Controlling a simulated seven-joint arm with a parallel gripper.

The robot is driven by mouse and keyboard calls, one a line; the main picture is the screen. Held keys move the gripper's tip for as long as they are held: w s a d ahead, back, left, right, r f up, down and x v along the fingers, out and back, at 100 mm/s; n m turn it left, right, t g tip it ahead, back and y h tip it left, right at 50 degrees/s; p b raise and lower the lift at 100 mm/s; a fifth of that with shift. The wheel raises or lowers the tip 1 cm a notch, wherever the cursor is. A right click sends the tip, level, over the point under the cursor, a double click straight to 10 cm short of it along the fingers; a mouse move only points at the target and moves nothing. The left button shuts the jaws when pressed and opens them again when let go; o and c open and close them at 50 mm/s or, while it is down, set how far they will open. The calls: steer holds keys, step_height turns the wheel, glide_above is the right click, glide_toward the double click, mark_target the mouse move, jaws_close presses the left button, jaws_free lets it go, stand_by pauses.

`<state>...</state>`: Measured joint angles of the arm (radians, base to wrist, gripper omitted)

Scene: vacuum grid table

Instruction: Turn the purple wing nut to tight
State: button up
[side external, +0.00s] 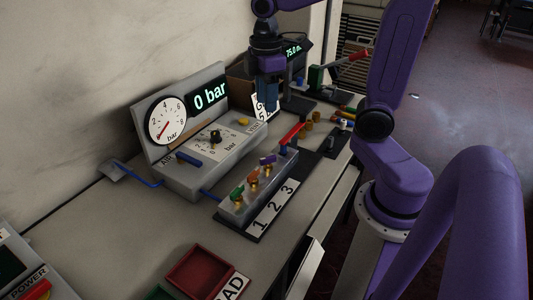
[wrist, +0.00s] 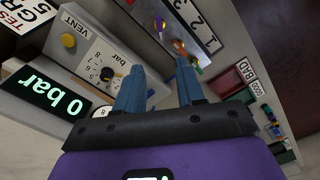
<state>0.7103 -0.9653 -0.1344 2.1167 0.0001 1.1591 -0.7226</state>
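The purple wing nut (side external: 268,159) sits on a grey valve block (side external: 233,209), in the row beside an orange (side external: 253,176) and a green one (side external: 237,193). It is at the end near the label 3. In the wrist view the purple wing nut (wrist: 159,23) shows small near the top, beyond my fingers. My gripper (side external: 270,104) hangs in the air behind the block, fingers pointing down, apart from the nut. In the wrist view its two blue fingers (wrist: 160,75) are spread with nothing between them. The nut's exact angle is too small to tell.
A grey gauge box (side external: 190,177) with a dial and a "0 bar" display stands left of the block. A red lever (side external: 291,133) rises just behind the purple nut. A red tray (side external: 203,271) lies at the front. Small parts and fixtures crowd the back right.

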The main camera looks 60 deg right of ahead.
mark_target(266, 158)
step_height(266, 158, down, 17)
steer(key=shift+f, duration=0.15)
stand_by(0.5)
jaws_close()
